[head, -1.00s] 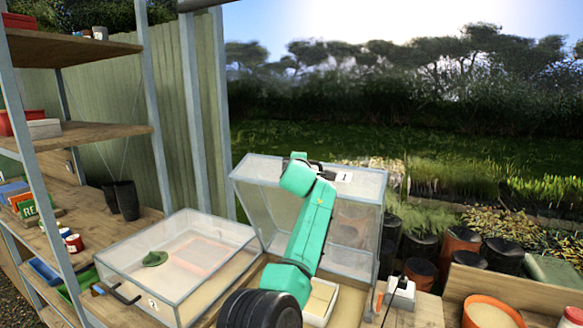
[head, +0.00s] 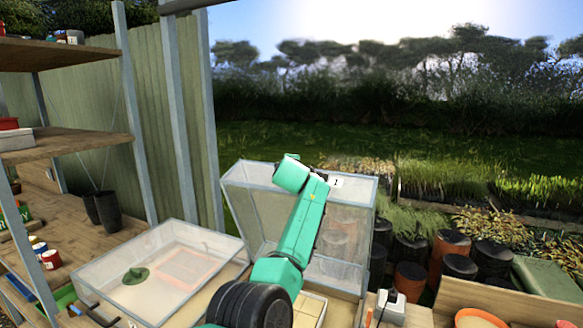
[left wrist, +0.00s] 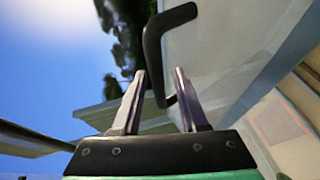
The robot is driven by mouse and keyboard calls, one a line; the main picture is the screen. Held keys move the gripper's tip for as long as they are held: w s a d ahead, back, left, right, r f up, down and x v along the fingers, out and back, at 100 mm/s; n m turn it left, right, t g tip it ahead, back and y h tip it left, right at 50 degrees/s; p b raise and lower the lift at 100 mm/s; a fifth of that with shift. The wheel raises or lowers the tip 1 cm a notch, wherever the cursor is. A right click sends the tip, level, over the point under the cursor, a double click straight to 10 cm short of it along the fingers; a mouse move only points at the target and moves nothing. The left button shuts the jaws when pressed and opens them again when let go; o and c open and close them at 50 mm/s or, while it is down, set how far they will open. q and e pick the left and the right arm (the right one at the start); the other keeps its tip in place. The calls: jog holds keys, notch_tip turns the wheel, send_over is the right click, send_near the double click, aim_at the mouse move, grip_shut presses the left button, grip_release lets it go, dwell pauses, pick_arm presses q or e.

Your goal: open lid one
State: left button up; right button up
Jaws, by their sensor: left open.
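Lid one is the clear, grey-edged lid (head: 250,178) with the white "1" label (head: 337,182). It stands raised and steeply tilted in the head view, over the open box at centre. My left arm reaches up in front of it, and my wrist is at the lid's top edge near the label. In the left wrist view my left gripper (left wrist: 160,78) is open. The dark bent handle (left wrist: 153,45) passes by the fingertips, with its lower end between them; I cannot tell whether they touch. My right gripper is not in view.
A second clear box (head: 215,241), with its lid down, stands left of lid one. Shelving (head: 75,150) with pots and tins rises at the left. Dark and brown pots (head: 410,283) stand to the right, and a white device (head: 390,307) sits near the front.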

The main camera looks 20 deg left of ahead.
pick_arm(q)
jog(key=shift+f, duration=0.1)
jog(key=shift+s+d+b, duration=0.1)
jog(key=shift+s+b, duration=0.05)
jog(key=shift+b, duration=0.2)
jog(key=b+v, duration=0.9)
jog(key=v, duration=0.5)
jog(key=shift+s, duration=0.15)
